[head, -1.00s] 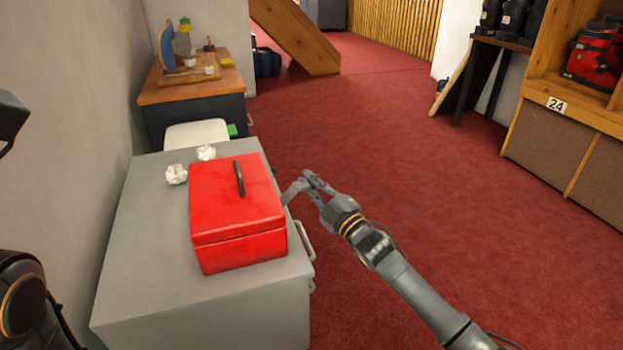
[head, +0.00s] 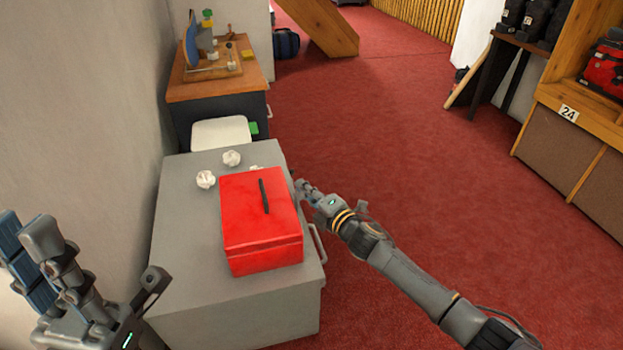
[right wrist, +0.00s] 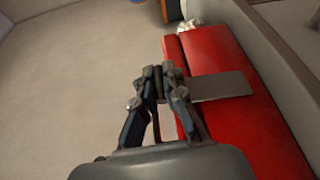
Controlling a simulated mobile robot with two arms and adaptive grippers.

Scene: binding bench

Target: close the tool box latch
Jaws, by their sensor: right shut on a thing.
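The red tool box (head: 262,225) sits on the grey cabinet with its lid down and a black handle (head: 264,196) on top. The box also shows in the right wrist view (right wrist: 235,120). My right gripper (head: 306,186) is at the box's right side. In the right wrist view, my right gripper (right wrist: 160,74) is shut on the grey latch plate (right wrist: 222,86), which reaches across the red box. Whether the latch is fastened cannot be told. My left gripper (head: 97,252) is open and empty at the lower left, away from the box.
Crumpled white paper balls (head: 206,179) lie behind the box on the grey cabinet (head: 185,240). A cabinet handle (head: 318,243) sticks out at its right side. A wooden desk (head: 215,86) stands beyond. The red floor to the right is open.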

